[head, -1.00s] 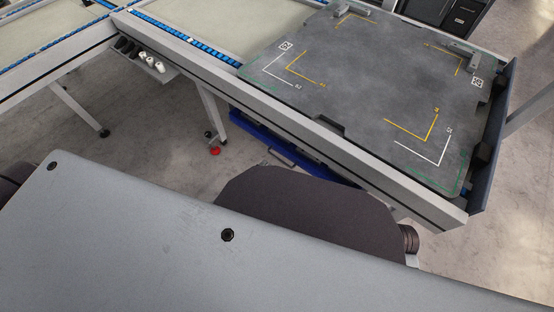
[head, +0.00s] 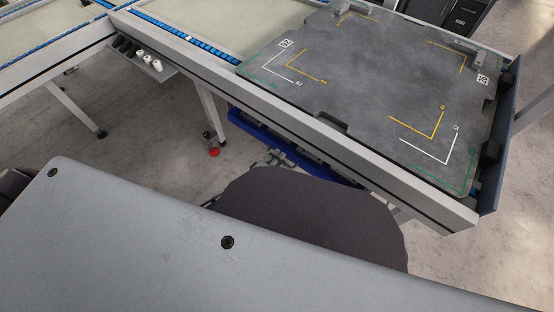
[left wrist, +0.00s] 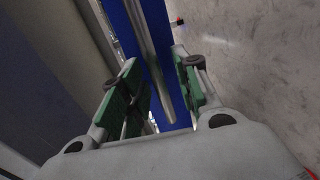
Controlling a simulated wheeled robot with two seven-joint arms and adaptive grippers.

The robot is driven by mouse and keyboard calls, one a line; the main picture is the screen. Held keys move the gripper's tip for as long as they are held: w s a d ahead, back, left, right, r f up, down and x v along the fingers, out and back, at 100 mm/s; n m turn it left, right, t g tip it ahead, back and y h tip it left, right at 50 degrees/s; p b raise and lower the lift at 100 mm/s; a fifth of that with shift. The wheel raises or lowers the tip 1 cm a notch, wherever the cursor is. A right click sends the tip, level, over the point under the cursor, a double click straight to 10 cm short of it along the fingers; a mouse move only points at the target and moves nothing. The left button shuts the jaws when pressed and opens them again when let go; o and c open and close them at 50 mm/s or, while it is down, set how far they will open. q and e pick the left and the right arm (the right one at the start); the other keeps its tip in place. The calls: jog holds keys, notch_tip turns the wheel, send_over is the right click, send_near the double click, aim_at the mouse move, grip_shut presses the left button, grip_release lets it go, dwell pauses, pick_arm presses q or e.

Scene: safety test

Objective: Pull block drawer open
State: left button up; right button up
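The blue drawer (head: 333,172) sits low under the workstation table. In the left wrist view its blue front (left wrist: 183,113) runs down the middle, with a long metal bar handle (left wrist: 153,55) along it. My left gripper (left wrist: 160,97) is open, with green-padded fingers on either side of the lower end of the bar. I see no finger touching the bar, and cannot tell how deep it is between them. In the head view the left gripper (head: 268,160) shows small at the drawer front, partly hidden behind my dark arm link. My right gripper is out of view.
The grey table top (head: 370,90) with yellow and white corner marks stands above the drawer, its front rail (head: 300,125) overhanging. Open floor (head: 150,140) lies in front.

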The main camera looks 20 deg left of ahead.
pick_arm(q)
jog(key=shift+c, duration=0.4)
grip_shut()
jog(key=shift+s, duration=0.1)
jog(key=f+p+v, duration=0.2)
jog(key=p+v, duration=0.2)
jog(key=v, duration=0.9)
jog(key=s+f+p+v, duration=0.1)
jog(key=f+p+v, duration=0.2)
jog(key=v, duration=1)
jog(key=shift+a+f+p, duration=0.2)
jog(key=shift+f+p, duration=0.05)
jog(key=shift+p, duration=0.15)
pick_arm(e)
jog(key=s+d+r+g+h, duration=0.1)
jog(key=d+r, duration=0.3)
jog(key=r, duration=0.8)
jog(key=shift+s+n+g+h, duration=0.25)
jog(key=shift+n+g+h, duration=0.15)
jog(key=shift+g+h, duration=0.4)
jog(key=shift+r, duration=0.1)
